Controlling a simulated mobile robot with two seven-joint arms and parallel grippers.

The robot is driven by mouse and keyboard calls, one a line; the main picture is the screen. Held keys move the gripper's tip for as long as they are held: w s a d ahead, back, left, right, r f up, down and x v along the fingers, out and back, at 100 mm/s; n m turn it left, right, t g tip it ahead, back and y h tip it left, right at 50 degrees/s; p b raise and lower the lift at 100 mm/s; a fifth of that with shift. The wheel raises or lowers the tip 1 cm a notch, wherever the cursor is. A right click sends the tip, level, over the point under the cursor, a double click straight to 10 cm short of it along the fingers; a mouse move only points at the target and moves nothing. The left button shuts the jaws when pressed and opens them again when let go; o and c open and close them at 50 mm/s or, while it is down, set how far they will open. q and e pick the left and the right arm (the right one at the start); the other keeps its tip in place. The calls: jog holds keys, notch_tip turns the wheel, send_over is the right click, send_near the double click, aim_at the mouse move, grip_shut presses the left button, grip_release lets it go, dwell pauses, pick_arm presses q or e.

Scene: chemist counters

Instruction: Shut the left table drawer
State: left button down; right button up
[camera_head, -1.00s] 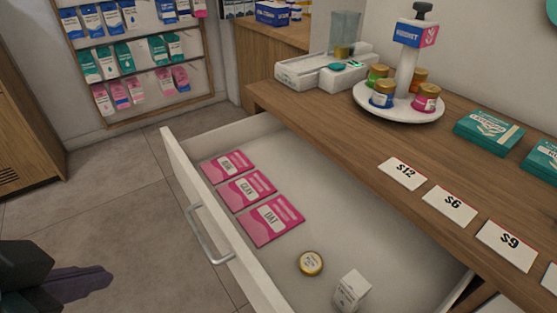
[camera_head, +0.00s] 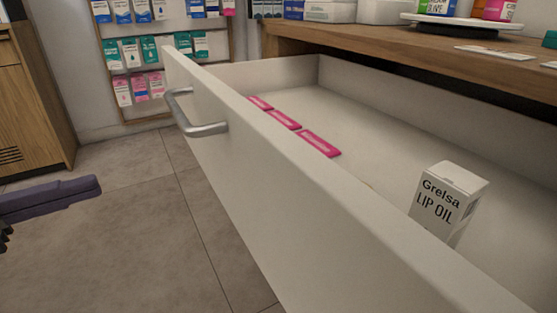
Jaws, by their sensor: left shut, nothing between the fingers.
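The white table drawer (camera_head: 225,155) stands pulled out from under the wooden counter (camera_head: 390,50), with its front panel running from the upper left to the lower right. Its metal bar handle (camera_head: 200,129) is on the outer face, near the far end. Inside lie pink flat packs (camera_head: 284,119) and a white lip oil box (camera_head: 448,203), which stands upright. My left gripper (camera_head: 92,186) shows at the left edge as a dark purple shape over the floor. It is shut and empty, left of the handle and apart from the drawer. My right gripper is out of view.
The tiled floor (camera_head: 150,240) left of the drawer is clear. A wooden cabinet (camera_head: 40,105) stands at the far left, and a wall rack with small boxes (camera_head: 140,50) hangs behind. Price cards (camera_head: 495,52) and a round white stand (camera_head: 460,25) are on the counter.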

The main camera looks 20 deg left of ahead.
pick_arm(q)
jog(key=b, duration=0.2)
send_near(214, 155)
jog(key=x, duration=0.7)
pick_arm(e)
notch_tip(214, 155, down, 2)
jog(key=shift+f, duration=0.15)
